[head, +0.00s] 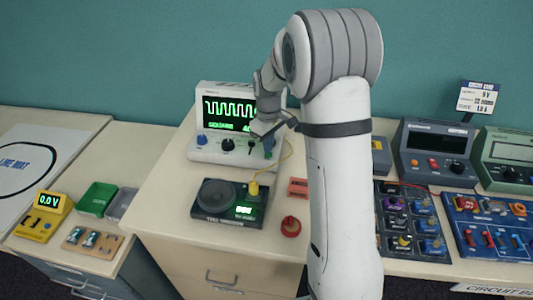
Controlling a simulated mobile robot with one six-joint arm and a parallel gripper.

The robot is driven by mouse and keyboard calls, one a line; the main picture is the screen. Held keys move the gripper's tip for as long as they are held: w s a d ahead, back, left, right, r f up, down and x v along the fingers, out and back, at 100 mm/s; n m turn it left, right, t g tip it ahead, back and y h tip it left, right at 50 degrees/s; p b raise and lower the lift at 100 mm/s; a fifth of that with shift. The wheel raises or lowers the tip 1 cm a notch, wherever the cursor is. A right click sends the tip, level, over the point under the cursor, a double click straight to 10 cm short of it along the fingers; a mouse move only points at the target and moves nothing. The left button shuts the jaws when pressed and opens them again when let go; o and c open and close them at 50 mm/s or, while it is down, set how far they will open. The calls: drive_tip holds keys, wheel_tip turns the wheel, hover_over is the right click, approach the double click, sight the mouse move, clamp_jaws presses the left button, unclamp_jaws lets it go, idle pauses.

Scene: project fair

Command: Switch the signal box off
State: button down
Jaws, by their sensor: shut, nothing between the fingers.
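The signal box (204,149) stands on the middle bench, a white unit with a black screen. Its screen (230,107) is lit with a green square wave and green text. A blue knob (202,139) and a black knob (228,144) sit on its lower front panel. My gripper (254,144) is shut and empty, at the right part of that panel. My wrist and arm cover the right side of the box. I cannot tell whether the fingertips touch a control there.
A black turntable-like unit (205,205) with a lit green display stands in front, with a yellow plug (253,188) and cable. A red ring (291,227) lies to its right. More instruments (435,155) and component boards (490,228) fill the right bench. My arm hides part of the middle.

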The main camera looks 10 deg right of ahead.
drive_tip(key=shift+f+b, duration=0.35)
drive_tip(key=shift+f, duration=0.25)
idle(0.3)
wheel_tip(320, 180, up, 10)
drive_tip(key=p, duration=0.6)
drive_tip(key=shift+p, duration=0.3)
idle(0.6)
drive_tip(key=s+r+m+t, duration=0.1)
drive_tip(key=s+r+m, duration=0.1)
drive_tip(key=s+r, duration=0.4)
drive_tip(key=s+r+m+t, duration=0.15)
drive_tip(key=s+r, duration=0.25)
drive_tip(key=s, duration=0.5)
drive_tip(key=s+m, duration=0.4)
drive_tip(key=s, duration=0.9)
drive_tip(key=shift+s+a+t, duration=0.25)
drive_tip(key=shift+s+t, duration=0.05)
drive_tip(key=shift+t, duration=0.15)
